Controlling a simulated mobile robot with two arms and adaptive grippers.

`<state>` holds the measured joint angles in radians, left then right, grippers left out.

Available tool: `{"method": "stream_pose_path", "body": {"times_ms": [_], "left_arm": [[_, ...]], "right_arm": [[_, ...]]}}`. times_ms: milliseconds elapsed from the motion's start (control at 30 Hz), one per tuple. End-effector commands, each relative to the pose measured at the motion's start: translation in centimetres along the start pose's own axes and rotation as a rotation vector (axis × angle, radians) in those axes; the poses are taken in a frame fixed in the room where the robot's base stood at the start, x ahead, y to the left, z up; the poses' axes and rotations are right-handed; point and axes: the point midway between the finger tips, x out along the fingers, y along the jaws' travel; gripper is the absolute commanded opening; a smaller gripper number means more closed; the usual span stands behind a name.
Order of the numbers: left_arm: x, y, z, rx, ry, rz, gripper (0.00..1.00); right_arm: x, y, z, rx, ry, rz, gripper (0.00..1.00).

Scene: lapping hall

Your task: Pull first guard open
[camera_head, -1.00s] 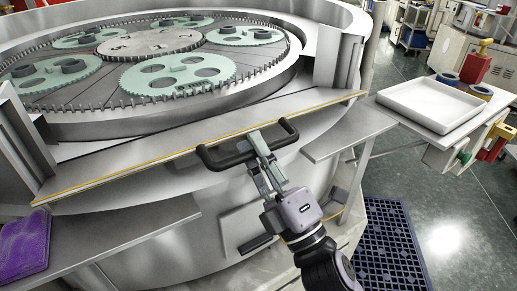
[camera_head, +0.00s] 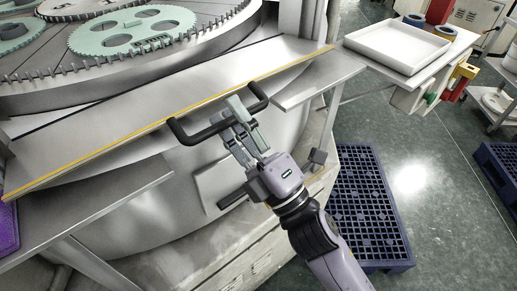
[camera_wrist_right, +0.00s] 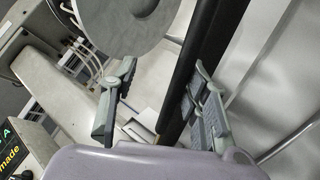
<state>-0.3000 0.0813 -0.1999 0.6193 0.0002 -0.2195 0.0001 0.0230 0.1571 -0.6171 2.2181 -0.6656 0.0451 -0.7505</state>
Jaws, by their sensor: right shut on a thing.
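The guard (camera_head: 128,118) is a long grey metal panel with a yellow line along its front edge, in front of the round lapping machine in the head view. A black bar handle (camera_head: 205,134) stands out from its front edge. My right gripper (camera_head: 239,122) is shut on this handle, right of the handle's middle. In the right wrist view the dark handle bar (camera_wrist_right: 198,45) runs between the two fingers of the right gripper (camera_wrist_right: 162,108). The fingers hide part of the bar. My left gripper is not in view.
Toothed green carrier discs (camera_head: 135,30) sit on the machine behind the guard. A metal side shelf (camera_head: 315,80) flanks it at the right. A white tray (camera_head: 398,45) stands on a table beyond. A blue pallet (camera_head: 368,205) lies on the floor at the right.

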Motion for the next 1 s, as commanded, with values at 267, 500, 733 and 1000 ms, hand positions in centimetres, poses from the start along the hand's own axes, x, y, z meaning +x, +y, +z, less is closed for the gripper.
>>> {"method": "stream_pose_path", "body": {"times_ms": [267, 500, 733, 1000], "left_arm": [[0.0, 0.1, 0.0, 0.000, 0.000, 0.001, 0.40], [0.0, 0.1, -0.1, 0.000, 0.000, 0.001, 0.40], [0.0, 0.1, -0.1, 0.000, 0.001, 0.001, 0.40], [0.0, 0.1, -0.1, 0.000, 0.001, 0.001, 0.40]], "right_arm": [[-5.1, 0.3, 0.0, 0.002, 0.001, 0.006, 0.33], [-7.8, 0.1, 0.0, 0.001, 0.001, 0.004, 0.33], [-8.5, 0.1, 0.0, 0.001, 0.002, 0.005, 0.33], [-8.4, 0.0, 0.0, -0.008, 0.002, 0.003, 0.28]]}}
